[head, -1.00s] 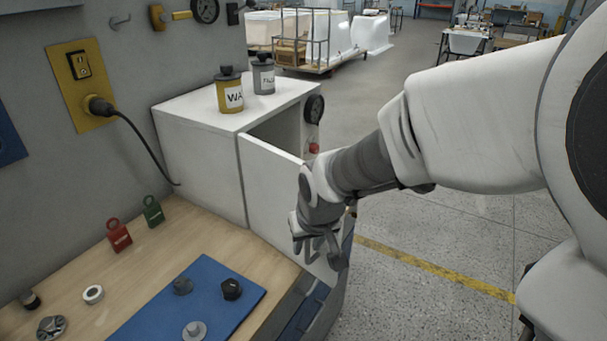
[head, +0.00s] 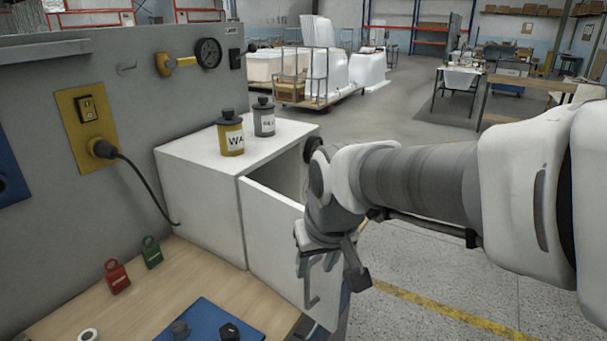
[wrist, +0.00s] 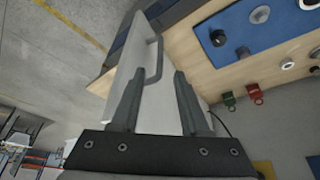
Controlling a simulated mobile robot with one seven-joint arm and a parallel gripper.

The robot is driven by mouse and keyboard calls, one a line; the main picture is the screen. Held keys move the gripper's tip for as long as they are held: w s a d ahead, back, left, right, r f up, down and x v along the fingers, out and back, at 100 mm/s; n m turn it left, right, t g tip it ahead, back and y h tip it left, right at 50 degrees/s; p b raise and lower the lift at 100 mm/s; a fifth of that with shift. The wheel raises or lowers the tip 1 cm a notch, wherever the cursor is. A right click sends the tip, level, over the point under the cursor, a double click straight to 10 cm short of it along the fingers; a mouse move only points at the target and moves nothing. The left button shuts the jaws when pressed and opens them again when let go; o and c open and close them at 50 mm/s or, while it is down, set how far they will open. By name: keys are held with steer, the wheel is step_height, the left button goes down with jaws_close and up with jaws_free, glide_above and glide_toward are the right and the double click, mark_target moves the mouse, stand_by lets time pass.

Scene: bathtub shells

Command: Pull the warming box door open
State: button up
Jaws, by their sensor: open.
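The white warming box (head: 200,190) stands on the workbench against the grey wall. Its door (head: 270,235) is ajar, with a dark gap along the top, and also shows in the wrist view (wrist: 150,105). A grey bar handle (head: 312,292) is on the door's outer face. In the wrist view the handle (wrist: 158,62) appears between and just beyond my fingertips. My gripper (head: 332,280) is open and empty beside the door's outer face; its two fingers show in the wrist view (wrist: 159,74). I cannot tell whether a finger touches the handle.
A yellow tin (head: 231,135) and a grey tin (head: 264,118) stand on the box. Open floor lies right of the door.

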steer(key=v, duration=0.5)
steer(key=shift+s+r, duration=0.15)
steer(key=shift+r, duration=0.2)
steer(key=shift+d, duration=0.1)
steer(key=s+d+f+m+t+h, duration=0.1)
steer(key=s+d+f+m, duration=0.1)
steer(key=s+d, duration=0.8)
steer(key=shift+d+f+m, duration=0.3)
steer(key=shift+m, duration=0.2)
